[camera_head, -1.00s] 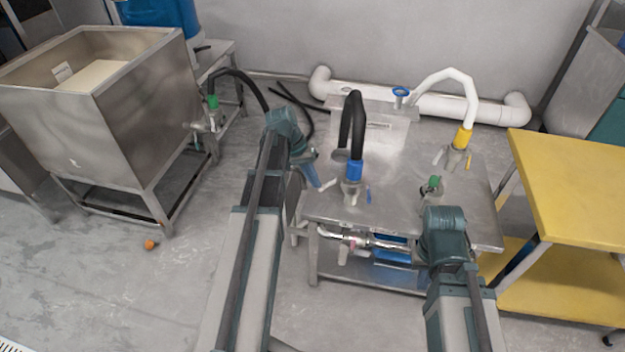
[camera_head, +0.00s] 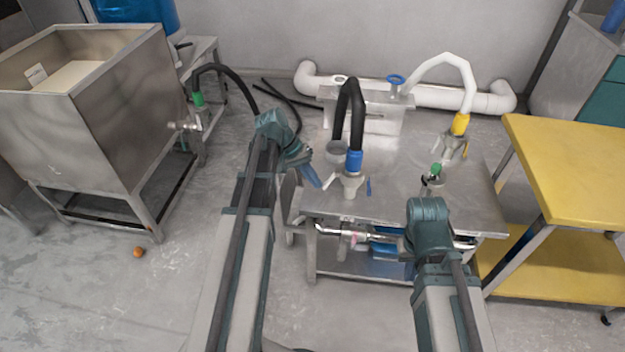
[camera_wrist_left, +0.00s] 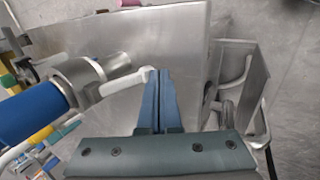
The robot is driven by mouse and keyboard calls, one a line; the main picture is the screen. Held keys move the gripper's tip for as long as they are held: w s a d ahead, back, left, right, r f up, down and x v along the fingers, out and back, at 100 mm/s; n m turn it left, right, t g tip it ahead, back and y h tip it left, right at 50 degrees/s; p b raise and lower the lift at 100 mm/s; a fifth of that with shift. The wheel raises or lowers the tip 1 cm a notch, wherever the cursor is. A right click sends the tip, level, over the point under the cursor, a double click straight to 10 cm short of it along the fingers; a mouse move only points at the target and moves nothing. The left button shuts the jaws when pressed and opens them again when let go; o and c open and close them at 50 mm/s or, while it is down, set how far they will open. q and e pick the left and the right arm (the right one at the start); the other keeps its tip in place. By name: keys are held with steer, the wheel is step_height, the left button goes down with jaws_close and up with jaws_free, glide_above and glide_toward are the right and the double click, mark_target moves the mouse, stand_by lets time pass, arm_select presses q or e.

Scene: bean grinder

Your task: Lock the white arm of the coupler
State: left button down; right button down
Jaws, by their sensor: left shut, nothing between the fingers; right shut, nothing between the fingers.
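The coupler (camera_head: 352,180) is a metal fitting under the blue collar (camera_head: 354,160) of a black hose, on the steel table. Its white arm (camera_head: 329,181) sticks out to the left; a blue arm (camera_head: 369,187) is on its right. In the left wrist view the white arm (camera_wrist_left: 122,84) points sideways from the metal body, and its rounded end is at my left gripper's fingertips (camera_wrist_left: 157,72). My left gripper (camera_head: 314,178) is shut and empty, beside the white arm; I cannot tell if they touch. My right arm's wrist shows in front of the table, its fingers hidden.
The steel table (camera_head: 395,200) also carries a green-topped fitting (camera_head: 434,172) and a yellow-collared coupler (camera_head: 457,135) on a white hose. A yellow table (camera_head: 575,185) stands at the right and a steel bin (camera_head: 120,125) at the left. Pipes (camera_head: 350,232) run below the tabletop.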

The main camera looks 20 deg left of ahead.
arm_select(q)
steer(key=b, duration=0.1)
steer(key=f+h+b, duration=0.1)
steer(key=shift+w+d+f+b, duration=0.1)
steer(key=shift+d+f+b, duration=0.2)
steer(key=shift+b, duration=0.1)
steer(key=shift+d+t+h+b, duration=0.3)
steer(key=shift+d+h+b, duration=0.05)
steer(key=shift+h+b, duration=0.6)
steer(key=shift+r, duration=0.1)
steer(key=shift+r+p, duration=0.75)
steer(key=shift+p, duration=0.05)
